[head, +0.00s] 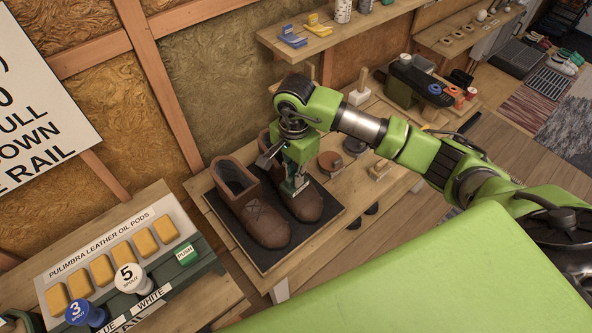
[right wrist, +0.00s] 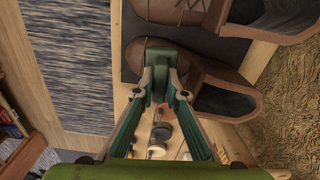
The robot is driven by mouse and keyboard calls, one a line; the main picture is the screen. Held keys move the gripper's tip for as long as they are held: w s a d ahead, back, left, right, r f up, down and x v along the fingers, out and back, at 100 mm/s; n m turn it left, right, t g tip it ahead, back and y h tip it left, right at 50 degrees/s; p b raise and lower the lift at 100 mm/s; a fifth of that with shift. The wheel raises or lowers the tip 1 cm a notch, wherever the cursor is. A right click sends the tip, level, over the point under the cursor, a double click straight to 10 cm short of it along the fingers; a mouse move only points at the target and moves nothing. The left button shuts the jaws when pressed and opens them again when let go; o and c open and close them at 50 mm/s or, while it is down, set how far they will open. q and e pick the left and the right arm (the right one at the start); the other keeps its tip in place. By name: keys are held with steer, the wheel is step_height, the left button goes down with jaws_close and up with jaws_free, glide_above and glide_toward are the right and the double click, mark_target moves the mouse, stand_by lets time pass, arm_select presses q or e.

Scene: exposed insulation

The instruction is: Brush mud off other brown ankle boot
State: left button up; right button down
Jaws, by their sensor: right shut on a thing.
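Two brown ankle boots stand side by side on a dark mat (head: 253,258) on the wooden bench. The left boot (head: 262,222) is in full view with its opening clear. The right boot (head: 312,203) is partly hidden behind my right gripper (head: 294,188). My right gripper points down over the right boot's upper. In the right wrist view its fingers (right wrist: 160,75) are shut on a small dark green thing, likely the brush (right wrist: 158,90), at the near boot (right wrist: 190,67). I cannot tell whether bristles touch the leather. My left gripper is not in view.
A panel of yellow oil pods (head: 101,269) with a blue knob (head: 85,313) and a white knob (head: 131,278) stands at the left. Round tins (head: 331,163) and a wood-handled tool (head: 360,88) are right of the boots. A shelf (head: 330,35) hangs above.

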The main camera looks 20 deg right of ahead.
steer(key=shift+a+r+p, duration=0.1)
steer(key=shift+r+p, duration=0.55)
steer(key=shift+r, duration=1.3)
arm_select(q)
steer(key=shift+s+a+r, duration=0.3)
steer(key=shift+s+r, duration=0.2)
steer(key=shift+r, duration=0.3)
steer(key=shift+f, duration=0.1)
arm_select(e)
steer(key=shift+a, duration=0.15)
